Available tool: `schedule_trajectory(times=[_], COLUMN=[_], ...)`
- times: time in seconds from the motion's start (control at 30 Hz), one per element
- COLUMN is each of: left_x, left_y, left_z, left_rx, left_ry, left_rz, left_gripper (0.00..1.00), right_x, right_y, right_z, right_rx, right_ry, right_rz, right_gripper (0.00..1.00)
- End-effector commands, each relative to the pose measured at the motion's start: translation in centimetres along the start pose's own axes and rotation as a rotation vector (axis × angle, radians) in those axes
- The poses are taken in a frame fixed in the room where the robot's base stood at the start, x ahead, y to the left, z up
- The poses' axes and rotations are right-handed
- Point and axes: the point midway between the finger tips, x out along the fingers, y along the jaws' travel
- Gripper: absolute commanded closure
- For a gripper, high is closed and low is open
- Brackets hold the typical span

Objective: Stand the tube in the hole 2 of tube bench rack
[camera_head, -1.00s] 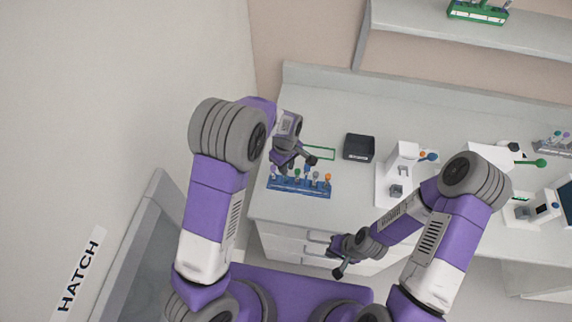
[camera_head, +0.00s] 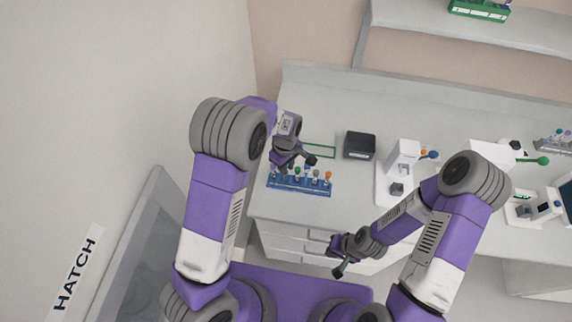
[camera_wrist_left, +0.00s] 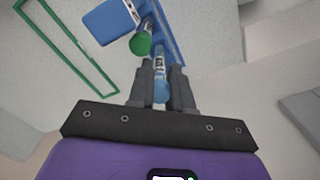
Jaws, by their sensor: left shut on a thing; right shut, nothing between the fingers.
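The blue tube bench rack (camera_head: 300,190) stands near the left front of the bench, with several capped tubes upright in it. My left gripper (camera_head: 297,164) is over the rack's back edge. In the left wrist view it (camera_wrist_left: 161,80) is shut on a tube with a light blue cap (camera_wrist_left: 161,92). The tube's lower end points toward the blue rack (camera_wrist_left: 177,40). A green-capped tube (camera_wrist_left: 140,44) is just beside it. I cannot tell whether the held tube's lower end is in a hole. My right gripper (camera_head: 341,268) is shut and empty, in front of the bench drawers.
A green rectangular outline (camera_head: 320,151) lies on the bench behind the rack. A black box (camera_head: 359,145) and a white device (camera_head: 401,158) stand to the right. A wall is on the left. The bench (camera_head: 310,100) is clear behind.

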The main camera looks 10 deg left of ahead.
Motion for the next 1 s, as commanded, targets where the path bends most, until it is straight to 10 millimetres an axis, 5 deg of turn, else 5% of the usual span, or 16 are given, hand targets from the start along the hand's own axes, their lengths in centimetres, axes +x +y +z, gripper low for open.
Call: schedule_trajectory(times=[0.77, 0.8, 1.0], left_x=[1.3, 1.3, 1.3], left_y=[0.0, 0.0, 0.0], left_z=[0.0, 0.0, 0.0], left_rx=[0.0, 0.0, 0.0], left_ry=[0.0, 0.0, 0.0], left_rz=[0.0, 0.0, 0.0], left_gripper=[1.0, 0.74, 0.51], right_x=[0.9, 0.9, 0.9], right_y=[0.3, 0.3, 0.3], right_z=[0.0, 0.0, 0.0], right_rx=[0.0, 0.0, 0.0], right_ry=[0.0, 0.0, 0.0], right_rz=[0.0, 0.0, 0.0], right_gripper=[1.0, 1.0, 1.0])
